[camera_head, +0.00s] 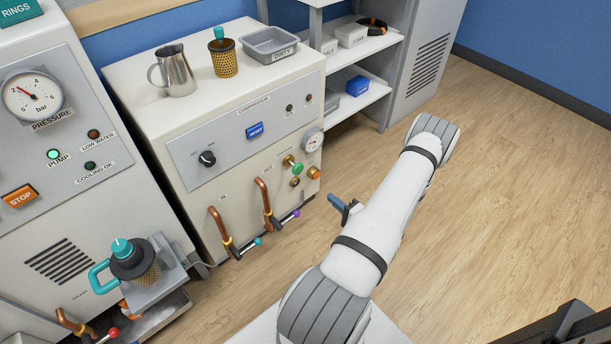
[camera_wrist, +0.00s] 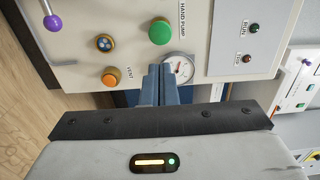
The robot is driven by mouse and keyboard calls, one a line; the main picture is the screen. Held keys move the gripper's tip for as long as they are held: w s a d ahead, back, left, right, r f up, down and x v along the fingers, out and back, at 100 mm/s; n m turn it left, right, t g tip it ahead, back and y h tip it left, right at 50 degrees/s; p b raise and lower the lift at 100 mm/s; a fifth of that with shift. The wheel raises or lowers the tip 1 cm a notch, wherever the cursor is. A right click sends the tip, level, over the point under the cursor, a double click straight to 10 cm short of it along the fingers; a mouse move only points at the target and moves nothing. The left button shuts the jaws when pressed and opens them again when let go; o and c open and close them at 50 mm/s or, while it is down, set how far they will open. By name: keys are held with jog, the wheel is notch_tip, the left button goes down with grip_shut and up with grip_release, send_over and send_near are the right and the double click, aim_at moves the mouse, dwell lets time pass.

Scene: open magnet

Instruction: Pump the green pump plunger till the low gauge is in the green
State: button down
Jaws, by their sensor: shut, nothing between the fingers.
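The green pump plunger (camera_head: 298,168) is a round green knob on the front of the white compressor cabinet. In the wrist view the green plunger (camera_wrist: 162,32) sits beside the label HAND PUMP. A small white round gauge (camera_head: 312,141) is just above it at the cabinet's right edge. In the wrist view the gauge (camera_wrist: 182,68) is partly hidden by my fingers, and its reading is too small to tell. My gripper (camera_head: 336,201) is shut and empty, in front of the panel and apart from the plunger; its blue fingers (camera_wrist: 158,68) also show in the wrist view.
An orange VENT knob (camera_wrist: 109,78) is near the plunger. Copper pipes with a teal lever and a purple lever (camera_head: 296,213) stick out below. A large pressure gauge (camera_head: 33,94) is on the left machine. Shelves (camera_head: 362,98) stand behind; the wooden floor right is clear.

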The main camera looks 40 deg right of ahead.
aim_at(300, 170)
jog(key=w+b, duration=0.3)
jog(key=w, duration=1.1)
jog(key=shift+a, duration=0.2)
